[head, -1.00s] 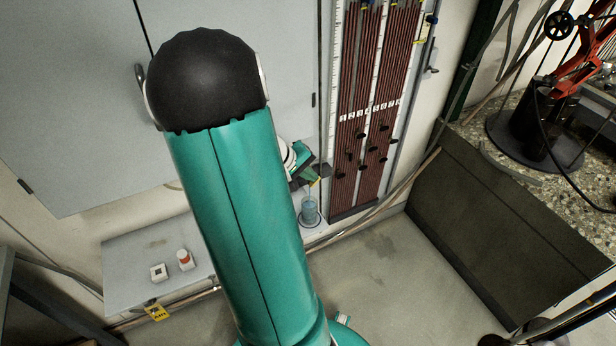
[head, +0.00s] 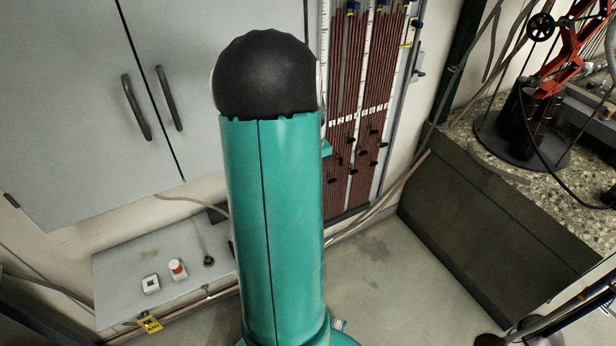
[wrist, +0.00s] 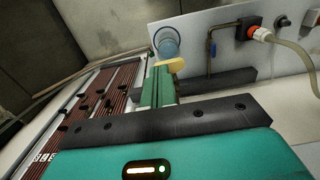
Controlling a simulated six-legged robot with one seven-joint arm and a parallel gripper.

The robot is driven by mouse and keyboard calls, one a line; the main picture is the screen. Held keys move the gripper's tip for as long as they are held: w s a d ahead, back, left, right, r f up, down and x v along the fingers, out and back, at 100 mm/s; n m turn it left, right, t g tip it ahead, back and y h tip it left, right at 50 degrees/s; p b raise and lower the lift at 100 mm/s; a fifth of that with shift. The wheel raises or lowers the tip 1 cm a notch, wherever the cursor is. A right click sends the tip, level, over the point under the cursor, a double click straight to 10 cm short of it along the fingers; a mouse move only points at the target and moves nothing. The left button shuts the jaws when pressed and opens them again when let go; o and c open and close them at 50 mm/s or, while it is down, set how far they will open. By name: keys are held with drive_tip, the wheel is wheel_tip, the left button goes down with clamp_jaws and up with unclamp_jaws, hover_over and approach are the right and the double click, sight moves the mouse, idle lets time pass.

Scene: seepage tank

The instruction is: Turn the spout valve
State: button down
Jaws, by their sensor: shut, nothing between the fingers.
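The spout valve appears in the wrist view as a small blue lever (wrist: 212,47) on a thin brass pipe (wrist: 209,66) coming from a light panel. My gripper (wrist: 171,66) is shut and empty. In the head view my arm hides the gripper and cylinder. The lever cannot be made out there.
The pale bench panel (head: 120,278) carries a red-capped fitting (head: 177,269) and a black fitting (head: 208,261). A hose (wrist: 290,48) runs from a red-and-black connector (wrist: 252,29). A manometer tube board (head: 350,110) stands behind my arm.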

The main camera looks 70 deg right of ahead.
drive_tip(key=shift+s+d, duration=0.1)
drive_tip(key=shift+d, duration=0.05)
idle(0.6)
drive_tip(key=shift+r, duration=1.15)
wheel_tip(320, 180, up, 13)
drive_tip(key=shift+r, duration=0.1)
